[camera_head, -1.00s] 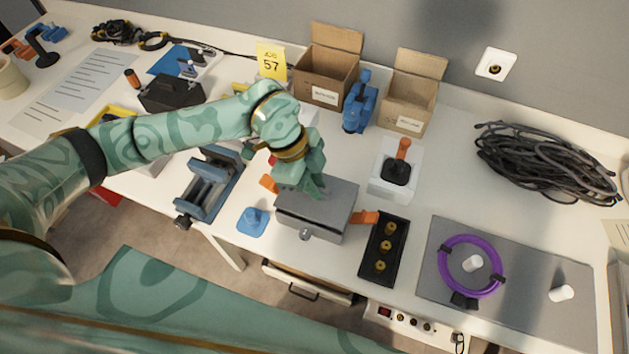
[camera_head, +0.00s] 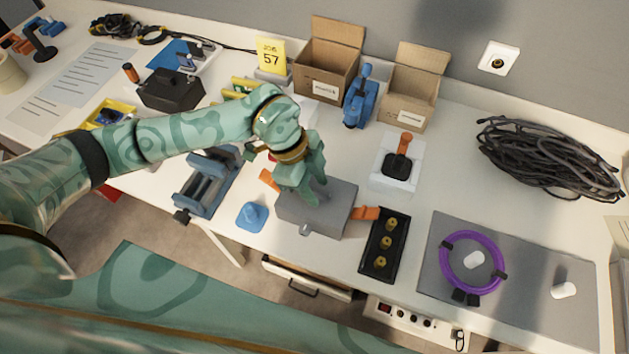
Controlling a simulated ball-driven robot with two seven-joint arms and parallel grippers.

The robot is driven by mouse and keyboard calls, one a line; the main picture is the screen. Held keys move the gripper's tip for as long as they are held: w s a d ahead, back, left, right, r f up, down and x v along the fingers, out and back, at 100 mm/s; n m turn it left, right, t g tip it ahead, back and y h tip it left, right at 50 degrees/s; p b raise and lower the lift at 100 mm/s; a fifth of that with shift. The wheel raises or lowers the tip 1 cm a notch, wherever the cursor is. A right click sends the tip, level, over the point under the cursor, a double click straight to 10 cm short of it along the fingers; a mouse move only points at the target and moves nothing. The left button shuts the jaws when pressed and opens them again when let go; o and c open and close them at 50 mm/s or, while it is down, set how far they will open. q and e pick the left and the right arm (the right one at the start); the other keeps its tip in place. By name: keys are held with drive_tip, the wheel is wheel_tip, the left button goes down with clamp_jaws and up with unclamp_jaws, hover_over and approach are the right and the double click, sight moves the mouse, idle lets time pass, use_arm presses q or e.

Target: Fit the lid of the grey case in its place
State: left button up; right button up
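The grey case (camera_head: 300,216) sits near the front edge of the white table, with an orange piece on its left (camera_head: 268,180) and another on its right (camera_head: 365,213). Its grey lid (camera_head: 340,197) appears to lie on top; I cannot tell whether it is fully seated. A small grey latch (camera_head: 305,230) shows at the case's front. My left gripper (camera_head: 316,194) points down onto the lid, with its fingertips at or just above the top. The fingers hide part of the lid, and their gap and any grip are unclear. My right gripper is not in view.
A blue vise (camera_head: 207,184) and a blue knobbed piece (camera_head: 252,216) stand to the left. A black tray (camera_head: 374,265) with brass parts lies close on the right. Behind are a joystick on a white block (camera_head: 395,183) and open cartons (camera_head: 327,70). A purple ring (camera_head: 447,262) lies on a grey mat.

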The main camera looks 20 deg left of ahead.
use_arm(q)
drive_tip(key=shift+r, duration=0.1)
drive_tip(key=p+v, duration=0.4)
drive_tip(key=v, duration=1.2)
drive_tip(key=shift+s+a, duration=0.1)
